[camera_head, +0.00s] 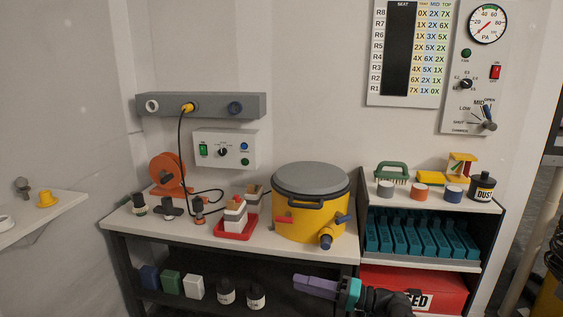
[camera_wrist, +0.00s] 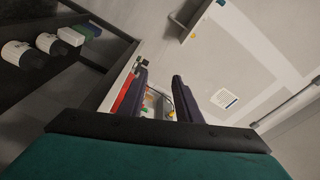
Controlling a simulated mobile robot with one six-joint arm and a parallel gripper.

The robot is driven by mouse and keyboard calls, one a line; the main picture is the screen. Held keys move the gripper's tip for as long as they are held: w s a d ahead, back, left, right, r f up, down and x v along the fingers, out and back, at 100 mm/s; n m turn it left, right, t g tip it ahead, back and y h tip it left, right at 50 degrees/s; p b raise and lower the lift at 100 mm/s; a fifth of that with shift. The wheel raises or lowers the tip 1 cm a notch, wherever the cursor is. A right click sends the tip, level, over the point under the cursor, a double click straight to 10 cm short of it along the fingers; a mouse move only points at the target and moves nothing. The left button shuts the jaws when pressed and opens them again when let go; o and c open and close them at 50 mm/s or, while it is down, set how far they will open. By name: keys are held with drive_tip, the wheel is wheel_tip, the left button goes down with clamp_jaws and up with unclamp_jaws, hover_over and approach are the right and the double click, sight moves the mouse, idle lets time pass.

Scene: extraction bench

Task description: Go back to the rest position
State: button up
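My gripper (camera_head: 300,284) is low in front of the bench, at the bottom right of centre in the head view. Its purple fingers point left, with a teal body behind them. It is in front of the dark lower shelf, below the yellow drum (camera_head: 300,222). In the wrist view my gripper (camera_wrist: 160,78) shows two purple fingers apart, with the bench seen through the gap and nothing held. No rest position is marked in either view.
The bench top (camera_head: 190,236) carries an orange reel (camera_head: 166,172), a red tray (camera_head: 236,230) and the drum. Bottles and coloured boxes (camera_head: 171,283) stand on the lower shelf. A side rack with teal filters (camera_head: 420,237) and a red box (camera_head: 440,290) stands right.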

drive_tip(key=s+a+f+m+g+h+p, duration=0.1)
drive_tip(key=s+a+f+g+h+p, duration=0.3)
drive_tip(key=s+f, duration=0.65)
drive_tip(key=s+a+f+g+h+p, duration=0.25)
drive_tip(key=s+f+g+p, duration=0.2)
drive_tip(key=s+f, duration=0.65)
drive_tip(key=s+d+f+g+h+p, duration=0.35)
drive_tip(key=s+d+f+h, duration=0.4)
drive_tip(key=s+f, duration=0.45)
drive_tip(key=d+f+h, duration=0.3)
drive_tip(key=d+f, duration=0.1)
drive_tip(key=d, duration=0.5)
drive_tip(key=shift+w+d+f+t+h, duration=0.15)
drive_tip(key=shift+w+d+t+h, duration=0.15)
drive_tip(key=shift+w+t, duration=0.1)
